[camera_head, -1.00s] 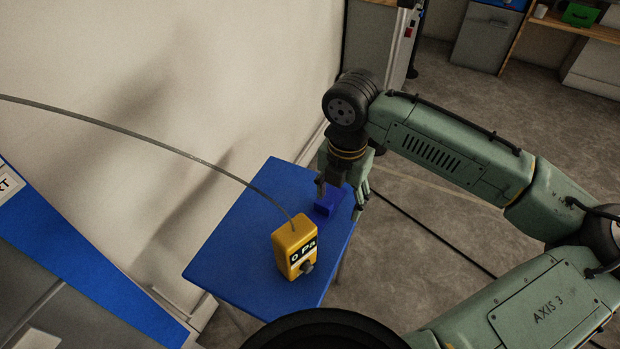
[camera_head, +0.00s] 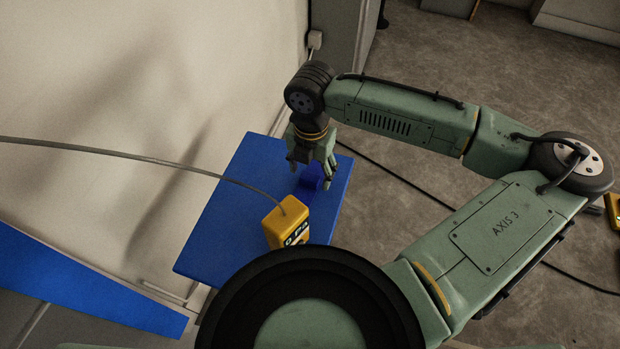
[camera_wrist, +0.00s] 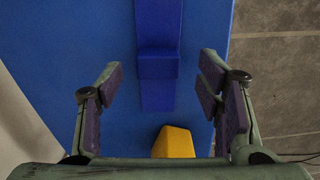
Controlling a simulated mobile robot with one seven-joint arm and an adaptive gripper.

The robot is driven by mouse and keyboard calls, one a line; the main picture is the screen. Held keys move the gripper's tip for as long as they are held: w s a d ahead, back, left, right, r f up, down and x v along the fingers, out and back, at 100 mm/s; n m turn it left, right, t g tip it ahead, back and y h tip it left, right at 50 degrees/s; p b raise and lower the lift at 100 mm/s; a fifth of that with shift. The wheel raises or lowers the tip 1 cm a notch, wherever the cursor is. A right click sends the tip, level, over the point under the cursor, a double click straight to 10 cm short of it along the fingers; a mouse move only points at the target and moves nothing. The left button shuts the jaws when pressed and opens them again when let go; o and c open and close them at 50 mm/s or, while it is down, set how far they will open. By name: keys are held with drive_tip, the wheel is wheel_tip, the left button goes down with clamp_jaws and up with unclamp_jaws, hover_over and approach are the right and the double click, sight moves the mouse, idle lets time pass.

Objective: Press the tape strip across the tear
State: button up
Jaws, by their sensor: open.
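My gripper (camera_head: 309,174) is open over the far end of the blue table, pointing down. A dark blue piece with a raised block (camera_head: 313,178) lies below it on the table. In the wrist view this dark blue piece (camera_wrist: 157,66) lies between the two open fingers, with space on both sides. I cannot tell whether it carries the tape strip. No separate tape strip and no tear can be made out in these frames.
A yellow gauge box (camera_head: 284,224) stands on the blue table (camera_head: 215,240), close to the gripper; its top shows in the wrist view (camera_wrist: 174,142). A grey hose (camera_head: 130,154) runs from it leftward. A pale wall surface (camera_head: 120,80) rises at left.

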sight(310, 177)
drive_tip(key=shift+a+f, duration=0.15)
drive_tip(key=shift+f, duration=1.4)
drive_tip(key=shift+c, duration=0.2)
drive_tip(key=c, duration=0.9)
drive_tip(key=shift+r, duration=0.15)
